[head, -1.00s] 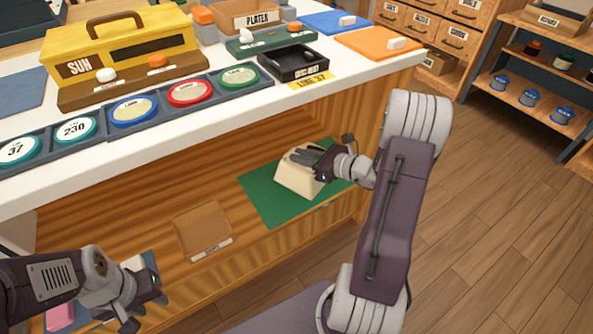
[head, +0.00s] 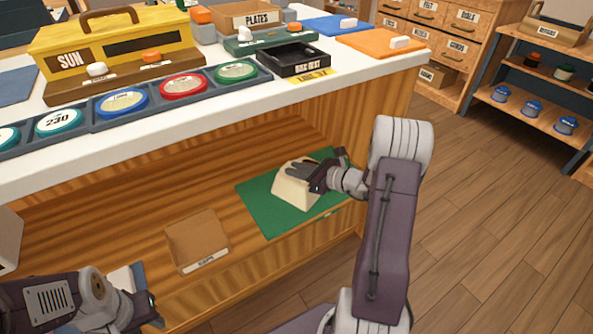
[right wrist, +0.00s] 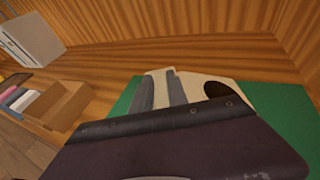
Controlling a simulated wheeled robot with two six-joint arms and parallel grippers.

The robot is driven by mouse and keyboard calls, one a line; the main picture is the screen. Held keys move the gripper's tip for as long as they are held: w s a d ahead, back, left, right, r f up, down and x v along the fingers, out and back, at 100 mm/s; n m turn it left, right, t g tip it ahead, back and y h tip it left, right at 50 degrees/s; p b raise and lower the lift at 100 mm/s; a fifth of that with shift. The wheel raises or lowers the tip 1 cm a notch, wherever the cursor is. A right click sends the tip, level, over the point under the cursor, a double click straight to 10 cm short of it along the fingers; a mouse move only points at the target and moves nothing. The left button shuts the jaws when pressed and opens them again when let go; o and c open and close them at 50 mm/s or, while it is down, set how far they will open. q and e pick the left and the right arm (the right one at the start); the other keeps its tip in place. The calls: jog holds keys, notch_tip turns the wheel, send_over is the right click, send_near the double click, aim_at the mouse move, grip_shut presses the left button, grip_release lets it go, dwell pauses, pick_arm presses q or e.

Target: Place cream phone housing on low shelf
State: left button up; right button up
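The cream phone housing (head: 293,190) sits on the green mat (head: 258,208) on the low shelf under the counter. My right gripper (head: 305,172) reaches in from the right at the top of the housing. In the right wrist view its two grey fingers (right wrist: 161,92) stand close together with a cream part of the housing (right wrist: 205,84) between them, so it looks shut on it. The housing's underside is hidden, but it appears to rest on the mat.
A brown tray (head: 198,240) lies on the low shelf left of the mat. The white counter (head: 190,135) overhangs above, with a yellow SUN box (head: 115,50), coloured dials and a black tray (head: 293,60). Wooden floor is free at the right.

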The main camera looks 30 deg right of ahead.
jog(key=shift+o, duration=1.2)
